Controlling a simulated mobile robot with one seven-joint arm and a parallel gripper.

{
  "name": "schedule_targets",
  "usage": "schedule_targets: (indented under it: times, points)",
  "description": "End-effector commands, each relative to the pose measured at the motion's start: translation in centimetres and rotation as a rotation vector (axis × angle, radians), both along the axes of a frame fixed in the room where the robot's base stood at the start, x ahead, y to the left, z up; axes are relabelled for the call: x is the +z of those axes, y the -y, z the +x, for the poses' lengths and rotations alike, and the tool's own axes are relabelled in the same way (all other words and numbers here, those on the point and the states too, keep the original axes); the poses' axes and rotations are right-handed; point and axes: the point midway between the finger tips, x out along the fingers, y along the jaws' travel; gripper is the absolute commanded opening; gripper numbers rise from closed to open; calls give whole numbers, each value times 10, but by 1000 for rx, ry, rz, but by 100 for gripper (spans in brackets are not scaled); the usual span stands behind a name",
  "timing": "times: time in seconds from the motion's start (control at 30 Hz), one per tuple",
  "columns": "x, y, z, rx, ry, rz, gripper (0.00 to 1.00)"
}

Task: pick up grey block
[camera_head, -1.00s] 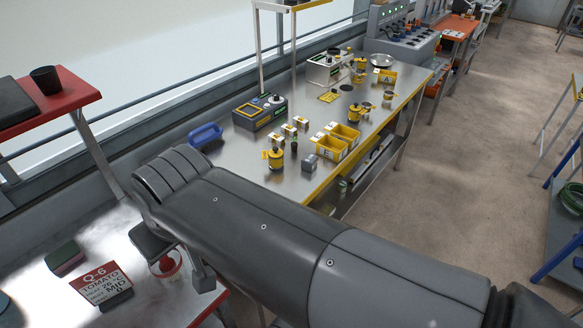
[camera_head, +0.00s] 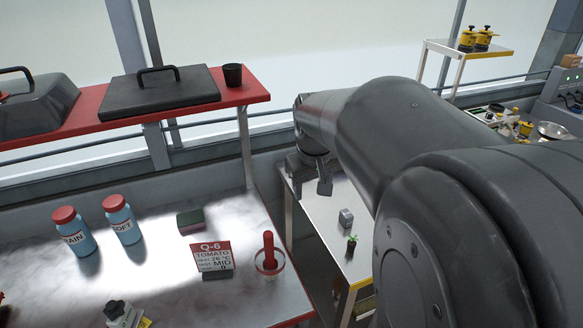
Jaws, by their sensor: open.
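The grey block (camera_head: 346,218) is small and sits on the metal table (camera_head: 325,212), beside a small dark pot with a green sprout (camera_head: 351,244). My gripper (camera_head: 311,176) is open and partly hidden by my own arm. It shows up and left of the block in the picture, apart from it, near the table's left end. One finger is clear to see; the other is hard to make out. My large dark arm covers much of the right side and hides most of this table.
A narrow gap separates bench and table.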

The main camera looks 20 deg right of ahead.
Motion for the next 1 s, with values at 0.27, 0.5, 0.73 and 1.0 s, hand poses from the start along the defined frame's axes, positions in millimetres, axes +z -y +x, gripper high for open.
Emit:
schedule_targets:
  times: [0.27,0.5,0.73,1.0]
  points:
    - [-48,74,52,2,-114,25,53]
    - [-101,138,79,7,-188,69,53]
    - [-132,173,87,11,-218,100,53]
    - [-167,177,87,13,-226,104,53]
